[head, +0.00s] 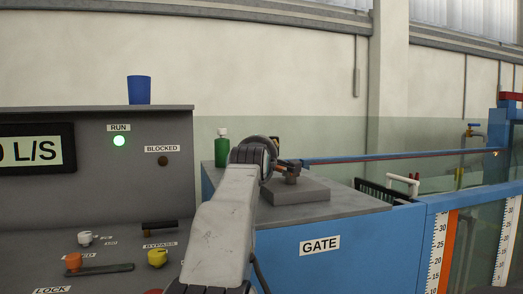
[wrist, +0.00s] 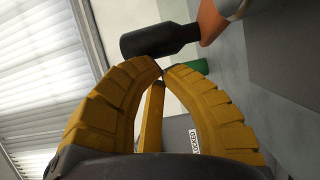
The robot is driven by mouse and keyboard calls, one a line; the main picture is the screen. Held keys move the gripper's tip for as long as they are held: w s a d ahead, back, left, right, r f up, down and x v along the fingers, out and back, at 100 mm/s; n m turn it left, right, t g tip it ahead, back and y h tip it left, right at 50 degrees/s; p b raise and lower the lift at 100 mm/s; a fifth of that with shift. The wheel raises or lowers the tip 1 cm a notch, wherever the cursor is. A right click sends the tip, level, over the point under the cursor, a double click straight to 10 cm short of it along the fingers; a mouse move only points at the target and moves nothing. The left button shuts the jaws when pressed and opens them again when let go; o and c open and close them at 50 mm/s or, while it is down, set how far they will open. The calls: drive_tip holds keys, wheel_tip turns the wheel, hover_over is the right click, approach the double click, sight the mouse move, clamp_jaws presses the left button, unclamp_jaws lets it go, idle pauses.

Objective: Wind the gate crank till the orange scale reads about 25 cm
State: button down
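The gate crank (head: 291,172) stands on a grey block on top of the blue gate housing (head: 320,244), just right of my gripper (head: 262,152) in the head view. My own gripper and arm hide part of it. In the wrist view the crank has an orange arm (wrist: 210,22) and a black handle (wrist: 160,41). My yellow fingers (wrist: 163,71) are bowed with their tips nearly together, close below the handle. The handle is not seen between them, and contact is unclear. The orange scale (head: 447,252) stands upright at the right; its reading is unclear.
A green bottle (head: 221,150) stands behind my gripper. A second scale (head: 506,240) and the flume glass are at the right.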

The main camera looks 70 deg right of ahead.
drive_tip(key=shift+s+d+p, duration=0.2)
drive_tip(key=shift+d+p, duration=0.25)
drive_tip(key=shift+d, duration=0.25)
